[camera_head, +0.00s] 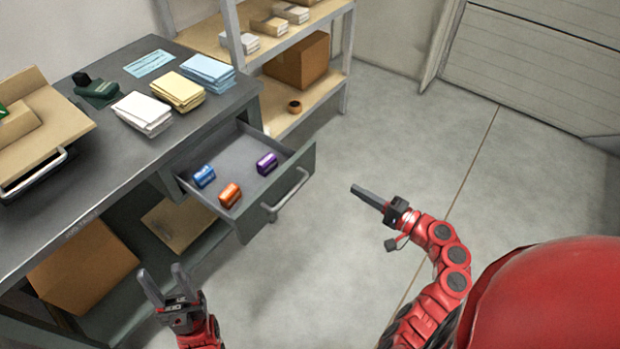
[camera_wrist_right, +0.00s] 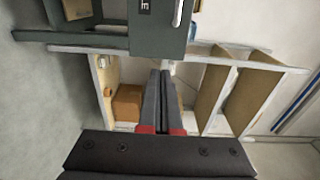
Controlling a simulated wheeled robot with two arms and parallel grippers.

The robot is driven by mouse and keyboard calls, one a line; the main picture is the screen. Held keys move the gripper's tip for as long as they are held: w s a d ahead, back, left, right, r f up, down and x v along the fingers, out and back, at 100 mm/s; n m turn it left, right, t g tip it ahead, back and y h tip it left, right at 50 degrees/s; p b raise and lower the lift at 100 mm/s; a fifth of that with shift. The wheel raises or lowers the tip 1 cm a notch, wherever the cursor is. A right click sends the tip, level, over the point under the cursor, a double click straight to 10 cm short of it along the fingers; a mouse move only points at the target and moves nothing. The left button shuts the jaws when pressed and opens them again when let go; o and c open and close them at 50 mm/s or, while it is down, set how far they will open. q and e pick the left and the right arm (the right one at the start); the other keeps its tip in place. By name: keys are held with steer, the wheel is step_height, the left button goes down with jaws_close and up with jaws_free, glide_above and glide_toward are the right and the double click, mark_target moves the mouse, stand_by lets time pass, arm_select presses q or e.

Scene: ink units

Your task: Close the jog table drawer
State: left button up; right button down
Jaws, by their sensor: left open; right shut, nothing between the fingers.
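The jog table drawer (camera_head: 274,197) is pulled open from the dark grey jog table (camera_head: 95,195). A blue (camera_head: 204,176), an orange (camera_head: 230,194) and a purple cylinder (camera_head: 266,163) lie inside. Its front has a pale bar handle (camera_head: 287,198). My right gripper (camera_head: 353,190) is shut and empty, to the right of the drawer front and apart from it. In the right wrist view, the shut fingers (camera_wrist_right: 159,75) point toward the shelf, and the drawer (camera_wrist_right: 158,30) shows at the top. My left gripper (camera_head: 160,272) is open and empty, below and left of the drawer in the picture.
White (camera_head: 143,112), yellow (camera_head: 178,90) and blue stacks (camera_head: 207,71) lie on the table top beside an open carton (camera_head: 40,125). A wooden shelf unit (camera_head: 300,90) with a brown box (camera_head: 299,60) stands behind. The floor to the right is clear.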

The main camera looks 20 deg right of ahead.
glide_toward(306, 164)
steer(key=shift+n+y, duration=0.3)
steer(key=shift+y, duration=0.1)
steer(key=x, duration=0.6)
steer(key=shift+w+a, duration=0.15)
steer(key=shift+w, duration=0.25)
steer(key=shift+w+a, duration=0.1)
